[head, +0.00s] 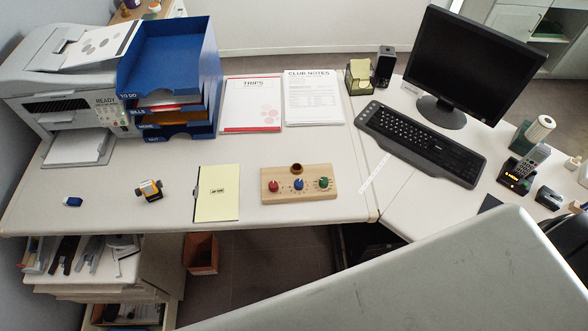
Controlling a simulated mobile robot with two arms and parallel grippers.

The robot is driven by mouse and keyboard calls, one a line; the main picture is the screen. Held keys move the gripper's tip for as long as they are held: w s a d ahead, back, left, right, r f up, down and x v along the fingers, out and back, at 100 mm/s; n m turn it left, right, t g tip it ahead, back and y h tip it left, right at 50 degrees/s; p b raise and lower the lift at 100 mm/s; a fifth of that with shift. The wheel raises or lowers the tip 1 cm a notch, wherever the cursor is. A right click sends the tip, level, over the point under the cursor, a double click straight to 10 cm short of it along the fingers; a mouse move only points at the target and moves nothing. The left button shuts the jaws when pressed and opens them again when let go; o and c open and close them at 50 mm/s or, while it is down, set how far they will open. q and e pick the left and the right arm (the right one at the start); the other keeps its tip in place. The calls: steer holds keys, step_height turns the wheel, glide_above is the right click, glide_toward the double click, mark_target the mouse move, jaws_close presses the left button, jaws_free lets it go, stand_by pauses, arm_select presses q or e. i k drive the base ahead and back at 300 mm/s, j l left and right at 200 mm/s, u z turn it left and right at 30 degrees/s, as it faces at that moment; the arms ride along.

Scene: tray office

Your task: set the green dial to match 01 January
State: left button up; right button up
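A wooden board (300,194) lies near the front edge of the desk. It carries a red dial (273,186), a blue dial (298,184) and a green dial (323,183) in a row, with a dark round knob or cup (296,168) behind them. The green dial is the rightmost. Small marks surround the dials, but its pointer direction is too small to read. A yellow pad (217,205) with a small dark line of text, too small to read surely, lies left of the board. Neither of my grippers is in view.
A blue tray stack (170,60) and a printer (60,85) stand at the left. Papers (252,110) lie behind the board. A keyboard (420,143) and monitor (470,60) are at the right. A large pale grey surface hides the lower right. Desk around the board is mostly clear.

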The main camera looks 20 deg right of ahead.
mark_target(323, 182)
steer(key=z, duration=0.9)
